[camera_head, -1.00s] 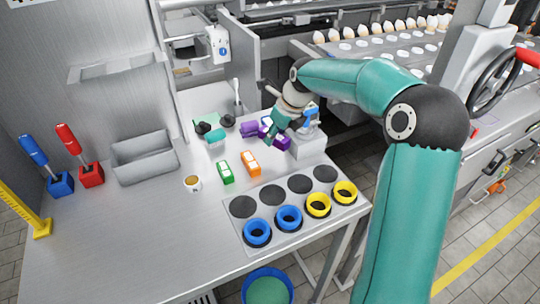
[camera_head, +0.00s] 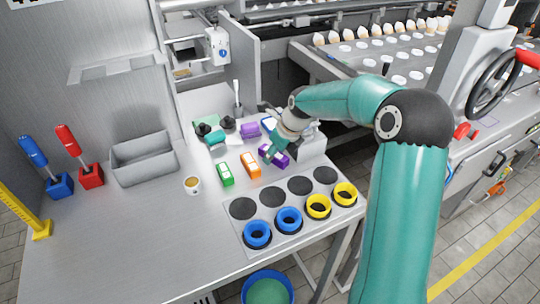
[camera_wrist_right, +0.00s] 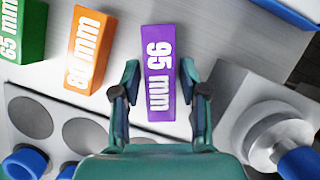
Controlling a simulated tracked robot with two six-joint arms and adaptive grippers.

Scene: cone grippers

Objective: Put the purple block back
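The purple block (camera_head: 274,156), marked 95 mm, lies on the table to the right of the orange block (camera_head: 250,165) and the green block (camera_head: 225,174). In the right wrist view the purple block (camera_wrist_right: 158,60) is between the two fingers of my right gripper (camera_wrist_right: 159,78), with a visible gap on each side. The gripper is open around its near part. In the head view my right gripper (camera_head: 274,150) is low over the block and partly covers it. My left gripper is not in view.
A grey stand (camera_head: 311,146) is close to the right of my right gripper. A plate with round dark spots (camera_head: 272,196) and blue and yellow rings is in front. A lighter purple piece (camera_head: 250,131) is behind. Free table lies left of the cup (camera_head: 192,184).

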